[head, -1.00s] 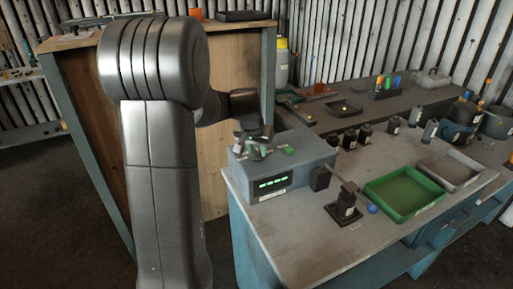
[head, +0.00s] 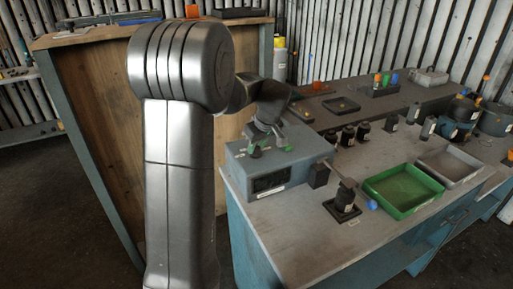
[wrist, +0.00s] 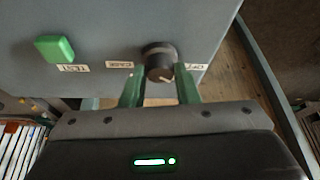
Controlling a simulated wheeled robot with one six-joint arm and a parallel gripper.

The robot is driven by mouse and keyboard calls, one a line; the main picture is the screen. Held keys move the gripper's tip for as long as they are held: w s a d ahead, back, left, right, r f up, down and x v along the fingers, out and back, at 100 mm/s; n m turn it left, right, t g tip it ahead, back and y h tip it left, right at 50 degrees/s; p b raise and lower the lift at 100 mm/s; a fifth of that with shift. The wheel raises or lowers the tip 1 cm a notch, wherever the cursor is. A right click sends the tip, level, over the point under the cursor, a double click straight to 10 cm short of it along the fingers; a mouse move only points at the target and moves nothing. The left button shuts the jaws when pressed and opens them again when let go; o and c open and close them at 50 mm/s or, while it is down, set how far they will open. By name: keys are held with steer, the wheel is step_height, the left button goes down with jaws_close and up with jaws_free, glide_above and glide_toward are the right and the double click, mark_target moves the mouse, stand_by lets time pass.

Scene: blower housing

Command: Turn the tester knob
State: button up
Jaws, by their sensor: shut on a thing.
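The tester (head: 278,170) is a grey-blue box on the near left corner of the bench; its front display (head: 270,182) is dark. In the wrist view its black round knob (wrist: 159,60) sits on the panel between a CASE label (wrist: 120,64) and an OFF label (wrist: 196,67). The knob's pale mark points toward my gripper, slightly right. My gripper (wrist: 160,76) has its green fingers on either side of the knob, shut on it. A green button (wrist: 54,48) is at the left, by a TEST label. In the head view my gripper (head: 262,143) is over the tester top and partly hides the knob.
A green tray (head: 403,208) and a grey tray (head: 447,181) lie to the right of the tester. A dark fixture (head: 342,205) stands near the front edge. Several dark cylinders stand behind. A wooden panel (head: 100,130) rises at left behind my arm.

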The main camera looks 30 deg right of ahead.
steer(key=shift+d+n+y, duration=0.15)
steer(key=shift+n+y, duration=0.35)
steer(key=shift+n, duration=0.7)
steer(key=o, duration=1)
steer(key=shift+c, duration=0.2)
steer(key=b+v, duration=0.1)
steer(key=v, duration=1.2)
steer(key=shift+r, duration=0.45)
steer(key=shift+d+f, duration=0.1)
steer(key=x, duration=1.3)
steer(key=shift+f, duration=0.35)
